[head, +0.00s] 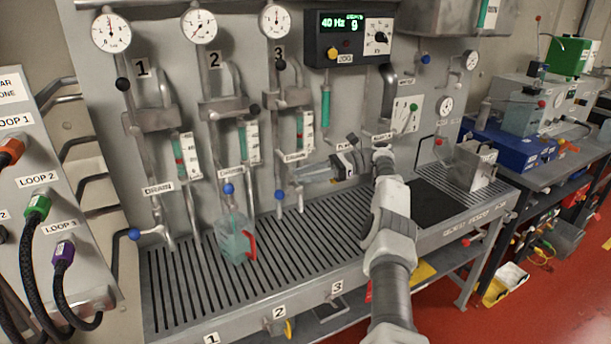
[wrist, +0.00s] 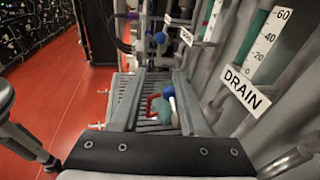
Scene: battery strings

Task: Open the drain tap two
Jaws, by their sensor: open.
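Drain tap two is the blue ball handle (head: 228,188) low on the pipe of column 2 in the head view. A clear jug with greenish contents and a red handle (head: 235,240) stands on the slatted tray below it. My gripper (head: 312,173) is right of the tap, near column 3's drain label, apart from the tap and empty. In the wrist view my gripper (wrist: 157,80) is open, its two fingers spread. A blue ball (wrist: 168,91) and the jug (wrist: 163,111) show between them; I cannot tell which column that ball is on.
Blue tap handles one (head: 134,234) and three (head: 279,195) stand either side of tap two. The slatted tray (head: 300,262) has free room. Gauge tubes and pipes line the wall panel behind. A loop panel with cables (head: 60,215) stands at left.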

